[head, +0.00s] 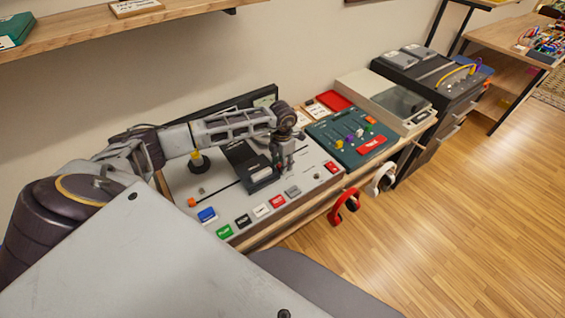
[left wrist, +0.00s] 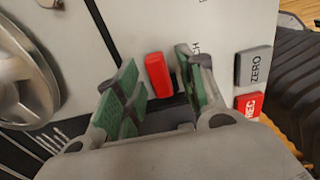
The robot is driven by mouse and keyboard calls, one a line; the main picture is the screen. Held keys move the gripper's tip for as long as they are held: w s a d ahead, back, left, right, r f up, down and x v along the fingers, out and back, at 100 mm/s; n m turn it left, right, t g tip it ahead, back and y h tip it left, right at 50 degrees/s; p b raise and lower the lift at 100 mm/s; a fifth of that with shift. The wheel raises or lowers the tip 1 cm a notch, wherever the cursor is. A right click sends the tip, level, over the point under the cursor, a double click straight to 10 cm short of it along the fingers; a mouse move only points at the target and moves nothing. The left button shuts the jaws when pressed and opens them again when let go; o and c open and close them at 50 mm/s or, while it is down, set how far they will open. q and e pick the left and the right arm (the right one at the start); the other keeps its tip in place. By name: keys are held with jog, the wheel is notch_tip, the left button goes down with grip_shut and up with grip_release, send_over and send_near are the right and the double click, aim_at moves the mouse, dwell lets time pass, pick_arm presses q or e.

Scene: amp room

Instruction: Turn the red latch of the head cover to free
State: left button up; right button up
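The red latch (left wrist: 158,72) is a small upright red block in the left wrist view, on the pale deck panel. My left gripper (left wrist: 154,84) is open, with green-padded fingers on both sides of the latch. A small gap shows on each side, so it is not clearly gripped. In the head view my left gripper (head: 286,163) points down at the deck beside the black head cover (head: 238,154). The latch cannot be made out there, hidden at the gripper. My right gripper is not in view.
The deck's front edge has a row of buttons, including blue (head: 207,215), green (head: 224,232) and red (head: 277,202). ZERO (left wrist: 254,66) and REC (left wrist: 249,104) lie right of the gripper in the wrist view. A metal reel (left wrist: 22,80) is at left. A green panel (head: 350,138) stands beside the deck.

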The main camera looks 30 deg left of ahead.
pick_arm(q)
jog(key=shift+c, duration=0.5)
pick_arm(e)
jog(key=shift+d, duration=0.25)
pick_arm(q)
grip_shut()
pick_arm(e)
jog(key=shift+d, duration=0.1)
